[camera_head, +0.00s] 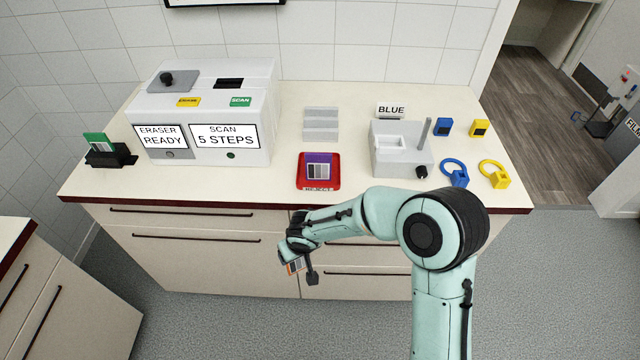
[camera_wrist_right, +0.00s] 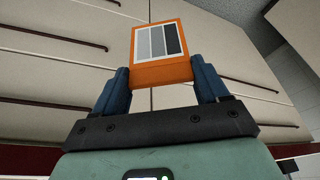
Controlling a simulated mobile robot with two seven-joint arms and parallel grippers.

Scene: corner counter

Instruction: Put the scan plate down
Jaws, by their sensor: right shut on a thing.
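An orange scan plate with a strip of grey shades (camera_wrist_right: 160,50) is held between the two blue fingers of my right gripper (camera_wrist_right: 163,82) in the wrist view. In the head view my right gripper (camera_head: 299,266) hangs in front of the counter's drawers, below the worktop edge, and the scan plate (camera_head: 294,267) shows only small there. A purple plate with a similar strip (camera_head: 319,158) lies in the red reject tray (camera_head: 304,184). A green plate (camera_head: 97,142) stands in a black holder (camera_head: 110,159) at the left. My left gripper is not in view.
A white machine labelled ERASER READY and SCAN 5 STEPS (camera_head: 205,113) stands at the left. A grey stepped block (camera_head: 321,124), a grey fixture by a BLUE sign (camera_head: 390,162) and several blue and yellow pieces are to the right. Bare worktop lies left of the red tray.

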